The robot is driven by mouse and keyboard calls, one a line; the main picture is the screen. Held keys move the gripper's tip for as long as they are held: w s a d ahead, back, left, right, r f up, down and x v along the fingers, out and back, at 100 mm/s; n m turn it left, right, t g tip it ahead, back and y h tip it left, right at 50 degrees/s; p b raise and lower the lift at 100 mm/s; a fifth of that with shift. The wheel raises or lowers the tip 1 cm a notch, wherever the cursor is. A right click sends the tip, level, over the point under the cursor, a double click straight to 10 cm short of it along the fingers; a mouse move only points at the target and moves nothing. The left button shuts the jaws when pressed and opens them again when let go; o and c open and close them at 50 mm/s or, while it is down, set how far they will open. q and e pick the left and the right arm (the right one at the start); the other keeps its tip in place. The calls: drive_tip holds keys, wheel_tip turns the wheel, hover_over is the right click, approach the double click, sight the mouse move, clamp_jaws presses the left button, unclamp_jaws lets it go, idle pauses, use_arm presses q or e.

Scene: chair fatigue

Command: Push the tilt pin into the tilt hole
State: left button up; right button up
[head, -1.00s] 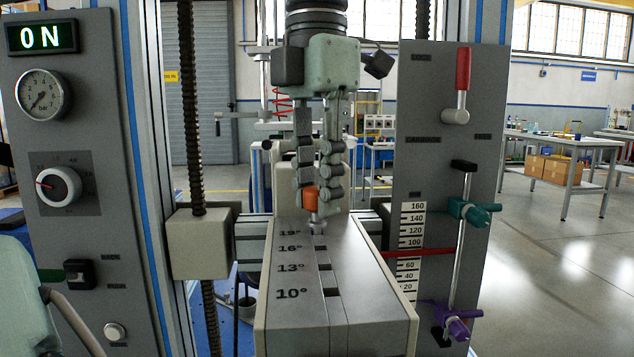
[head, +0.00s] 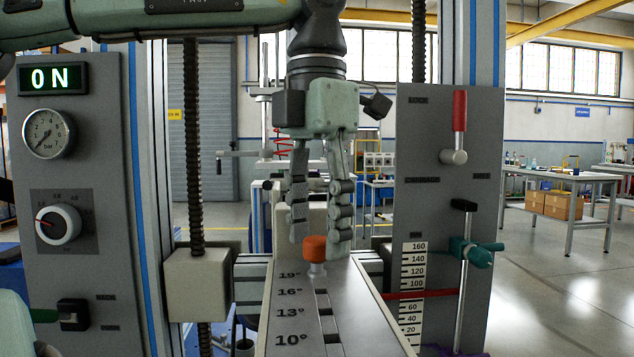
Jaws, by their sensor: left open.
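The tilt pin (head: 315,248) has an orange head and a grey metal shank. It stands nearly upright at the 19° mark on the sloped grey tilt block (head: 285,325). The lower shank meets the tilt hole there, which the pin covers; how deep it sits I cannot tell. My left gripper (head: 318,242) points down with its fingers spread apart, one on each side of the pin. Its right finger is close to the orange head; contact is unclear. My right gripper is not in view.
Dark holes at 16°, 13° and 10° run down the block. A left panel (head: 95,250) carries a gauge, a dial and a switch. A right panel (head: 420,200) carries a red-handled lever (head: 459,115), a scale and a teal clamp (head: 470,252). Threaded columns stand behind.

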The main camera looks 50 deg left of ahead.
use_arm(q)
wheel_tip(320, 180, up, 11)
idle(0.3)
idle(0.5)
